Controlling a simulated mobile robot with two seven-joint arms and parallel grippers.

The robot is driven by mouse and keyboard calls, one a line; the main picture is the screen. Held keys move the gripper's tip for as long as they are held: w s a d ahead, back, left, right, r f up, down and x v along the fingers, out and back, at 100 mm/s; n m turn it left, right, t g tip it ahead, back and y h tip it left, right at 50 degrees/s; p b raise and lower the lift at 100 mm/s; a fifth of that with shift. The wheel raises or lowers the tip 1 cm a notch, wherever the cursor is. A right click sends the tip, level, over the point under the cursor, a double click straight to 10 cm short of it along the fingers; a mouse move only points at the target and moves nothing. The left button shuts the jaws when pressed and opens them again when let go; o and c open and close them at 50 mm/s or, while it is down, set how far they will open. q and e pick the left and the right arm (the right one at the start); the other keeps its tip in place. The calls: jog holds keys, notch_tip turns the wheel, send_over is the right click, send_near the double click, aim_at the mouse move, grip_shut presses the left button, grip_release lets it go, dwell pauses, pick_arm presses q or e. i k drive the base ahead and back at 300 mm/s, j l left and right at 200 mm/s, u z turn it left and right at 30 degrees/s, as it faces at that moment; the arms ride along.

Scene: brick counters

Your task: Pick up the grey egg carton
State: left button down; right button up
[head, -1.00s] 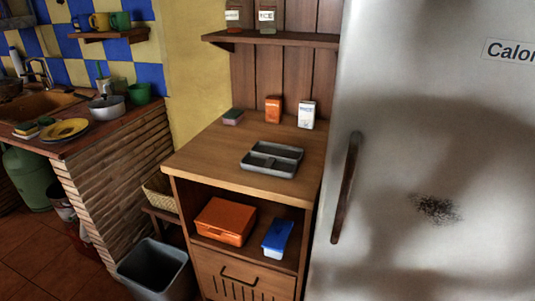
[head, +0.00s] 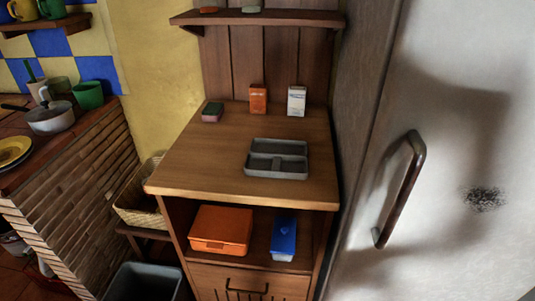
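The grey egg carton (head: 277,158) lies on the wooden cabinet top (head: 205,165), right of its middle. It looks like a shallow grey tray split into two long sections, with its inside facing up. Nothing touches it from above. Neither of my grippers shows in the head view.
An orange box (head: 258,98), a white box (head: 296,100) and a small sponge-like block (head: 212,112) stand behind the carton. The fridge (head: 450,170) with its handle (head: 402,188) is close on the right. A shelf (head: 258,18) hangs above. The cabinet top's left front is clear.

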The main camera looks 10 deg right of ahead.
aim_at(275, 158)
jog(key=i+j+z, duration=0.1)
jog(key=j, duration=0.2)
jog(key=i+j, duration=0.15)
jog(key=j, duration=0.2)
jog(key=i+j+z, duration=0.15)
jog(key=j, duration=0.2)
jog(key=i+j+z, duration=0.1)
jog(key=j, duration=0.25)
